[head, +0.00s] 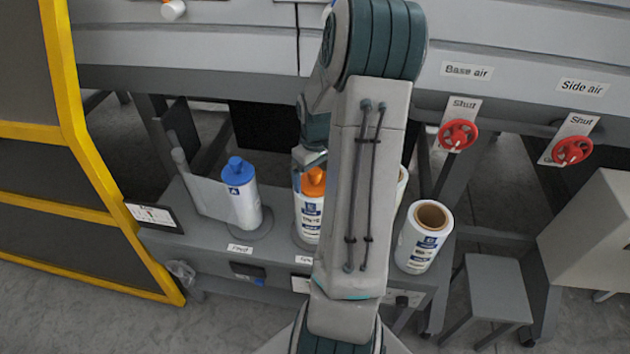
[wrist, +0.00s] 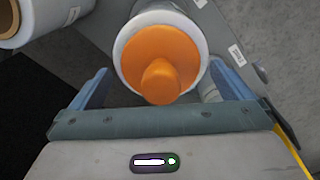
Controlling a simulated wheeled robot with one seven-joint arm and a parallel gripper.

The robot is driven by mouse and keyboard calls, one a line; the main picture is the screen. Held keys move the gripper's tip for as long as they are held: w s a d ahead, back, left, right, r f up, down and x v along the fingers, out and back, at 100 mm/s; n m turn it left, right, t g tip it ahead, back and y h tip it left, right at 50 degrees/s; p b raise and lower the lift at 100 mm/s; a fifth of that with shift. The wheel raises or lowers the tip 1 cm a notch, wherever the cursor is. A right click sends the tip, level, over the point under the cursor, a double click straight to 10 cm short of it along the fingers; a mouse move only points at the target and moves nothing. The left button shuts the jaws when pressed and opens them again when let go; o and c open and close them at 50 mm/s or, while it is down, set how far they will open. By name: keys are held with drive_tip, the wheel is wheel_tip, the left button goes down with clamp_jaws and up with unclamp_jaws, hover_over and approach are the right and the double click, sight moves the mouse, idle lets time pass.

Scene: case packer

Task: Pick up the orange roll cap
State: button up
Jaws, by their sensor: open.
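The orange roll cap (head: 314,181) sits on top of a white labelled roll (head: 308,216) that stands on the grey bench. In the wrist view the orange cap (wrist: 160,62) is at the top middle, with a knob pointing toward my gripper. My gripper (wrist: 165,85) is open and empty. Its two blue fingers are spread to the left and right of the capped roll's near side, apart from the cap. In the head view my arm hides part of the bench, and my gripper's fingers are hard to make out beside the cap.
A blue-capped roll (head: 243,200) stands to the left on the bench (head: 180,245). An uncapped roll (head: 424,240) stands to the right; another is mostly hidden behind my arm. Red valves (head: 458,135) and a yellow frame (head: 85,150) flank the bench.

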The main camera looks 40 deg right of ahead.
drive_tip(key=shift+f, duration=0.6)
drive_tip(key=c, duration=0.9)
